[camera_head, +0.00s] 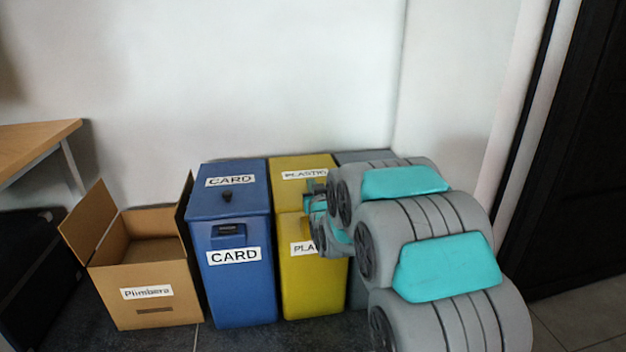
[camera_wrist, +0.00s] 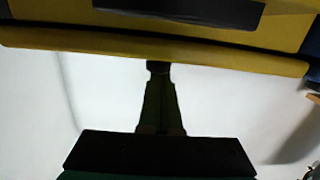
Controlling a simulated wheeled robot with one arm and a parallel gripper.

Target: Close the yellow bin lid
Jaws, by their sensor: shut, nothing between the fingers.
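The yellow bin (camera_head: 298,285) stands between a blue bin and a grey one in the head view. Its yellow lid (camera_head: 290,193) carries a PLASTIC label, and its top looks about level with the blue lid. My arm hides the lid's right front, so I cannot tell whether it is fully down. My gripper (camera_head: 317,187) is at the lid's right front part. In the wrist view my gripper (camera_wrist: 158,68) is shut and empty, its tips at the edge of a yellow rim (camera_wrist: 215,55). Whether they touch it is unclear.
The blue CARD bin (camera_head: 238,295) stands close on the left with its lid down. A grey bin (camera_head: 357,290) is on the right, mostly behind my arm. An open cardboard box (camera_head: 150,312) stands further left. The white wall (camera_head: 300,75) is close behind.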

